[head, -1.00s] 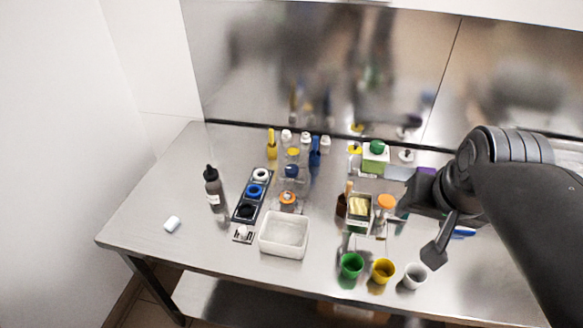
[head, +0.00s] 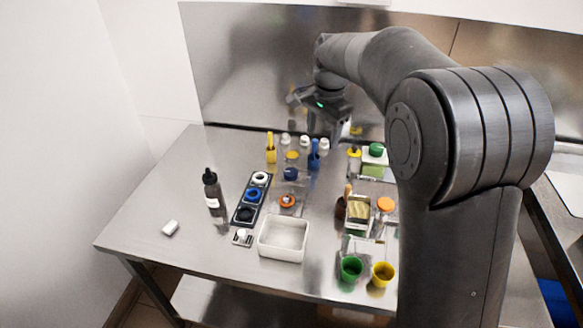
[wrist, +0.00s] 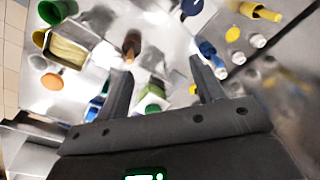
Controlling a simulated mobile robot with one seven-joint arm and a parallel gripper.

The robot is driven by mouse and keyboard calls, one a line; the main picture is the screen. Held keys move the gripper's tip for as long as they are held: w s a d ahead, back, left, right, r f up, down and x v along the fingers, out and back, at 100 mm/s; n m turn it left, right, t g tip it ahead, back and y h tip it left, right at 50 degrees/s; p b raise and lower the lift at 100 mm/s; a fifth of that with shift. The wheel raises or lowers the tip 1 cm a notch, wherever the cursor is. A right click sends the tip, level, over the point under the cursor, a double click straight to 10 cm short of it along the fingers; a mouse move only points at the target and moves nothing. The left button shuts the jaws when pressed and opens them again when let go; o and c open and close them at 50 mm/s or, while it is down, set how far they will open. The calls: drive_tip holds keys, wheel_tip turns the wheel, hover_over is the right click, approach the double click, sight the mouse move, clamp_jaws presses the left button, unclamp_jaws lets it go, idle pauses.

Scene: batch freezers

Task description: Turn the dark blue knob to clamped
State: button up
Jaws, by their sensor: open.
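The dark blue knob (head: 291,173) sits on a small clear mount on the steel table, between a yellow knob (head: 292,155) and an orange knob (head: 287,200). In the wrist view the dark blue knob (wrist: 192,7) is at the top edge, partly cut off. Its clamp markings are too small to read. My gripper (head: 298,98) is raised above the back of the table, behind and above the knob. In the wrist view my gripper (wrist: 160,68) has its two fingers apart with nothing held between them.
A dark strip with white, blue and black rings (head: 253,194) lies left of the knobs. A dark bottle (head: 213,193) stands further left. A blue-handled item (head: 314,155) and white-capped bottles stand close by. A white tray (head: 283,239) is in front. The left table area is mostly clear.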

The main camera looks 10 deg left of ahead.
drive_tip(key=m+g, duration=0.1)
hover_over(291, 171)
wheel_tip(291, 171, down, 7)
drive_tip(key=shift+m+h, duration=0.3)
drive_tip(key=shift+h, duration=0.1)
wheel_tip(291, 171, down, 11)
drive_tip(key=shift+s, duration=0.1)
drive_tip(key=shift+c, duration=0.3)
drive_tip(key=c, duration=0.9)
